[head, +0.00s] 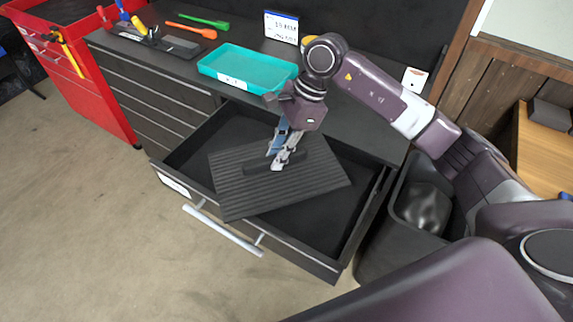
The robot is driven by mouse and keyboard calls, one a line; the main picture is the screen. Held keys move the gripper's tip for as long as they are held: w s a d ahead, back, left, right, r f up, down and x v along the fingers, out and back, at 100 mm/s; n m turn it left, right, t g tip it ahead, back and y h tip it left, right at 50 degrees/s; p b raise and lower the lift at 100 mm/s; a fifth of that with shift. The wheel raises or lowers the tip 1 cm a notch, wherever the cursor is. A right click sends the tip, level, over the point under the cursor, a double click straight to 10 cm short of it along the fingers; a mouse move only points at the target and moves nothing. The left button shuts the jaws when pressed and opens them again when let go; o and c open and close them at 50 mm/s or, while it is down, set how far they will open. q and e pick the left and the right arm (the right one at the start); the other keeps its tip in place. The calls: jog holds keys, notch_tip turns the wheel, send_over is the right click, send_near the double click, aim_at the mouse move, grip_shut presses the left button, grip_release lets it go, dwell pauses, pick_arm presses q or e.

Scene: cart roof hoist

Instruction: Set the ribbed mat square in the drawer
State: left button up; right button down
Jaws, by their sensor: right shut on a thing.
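The ribbed mat (235,185) is dark grey with fine parallel ribs. It is turned at an angle to the walls of the open drawer (342,232), and its near left corner reaches over the drawer's front wall. My right gripper (277,166) points down at the middle of the mat and is shut on a dark raised strip there, which looks like the mat's grip. Whether the mat touches the drawer floor I cannot tell. My left gripper is not in view.
A teal tray (245,70), orange and green spoons, and a small sign (281,27) are on the dark counter above the drawer. A black bin (420,205) with a bag stands right of the drawer. A red tool cart (92,95) is at left. The floor in front is clear.

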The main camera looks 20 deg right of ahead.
jog(key=w+f+m+t, duration=0.1)
jog(key=w+m, duration=0.1)
jog(key=m, duration=0.1)
jog(key=w+d+f+m+t, duration=0.1)
jog(key=w+f+m, duration=0.1)
jog(key=m, duration=0.1)
jog(key=w+d+f+m+t+h, duration=0.1)
jog(key=w+m, duration=0.1)
jog(key=shift+w+f+m, duration=0.2)
jog(key=shift+w+m, duration=0.05)
jog(key=shift+m, duration=0.15)
jog(key=shift+m+t+h, duration=0.3)
jog(key=shift+m, duration=0.4)
jog(key=f+b, duration=0.2)
jog(key=f, duration=0.1)
jog(key=f+b, duration=0.2)
jog(key=f, duration=0.1)
jog(key=w+f+b, duration=0.1)
jog(key=f, duration=0.2)
jog(key=shift+d+f+b, duration=0.2)
jog(key=shift+d+b, duration=0.05)
jog(key=shift+b, duration=0.15)
jog(key=shift+f+b, duration=0.25)
jog(key=shift+b, duration=0.05)
jog(key=shift+s, duration=0.1)
jog(key=c, duration=1.7)
grip_release()
jog(key=shift+c, duration=0.2)
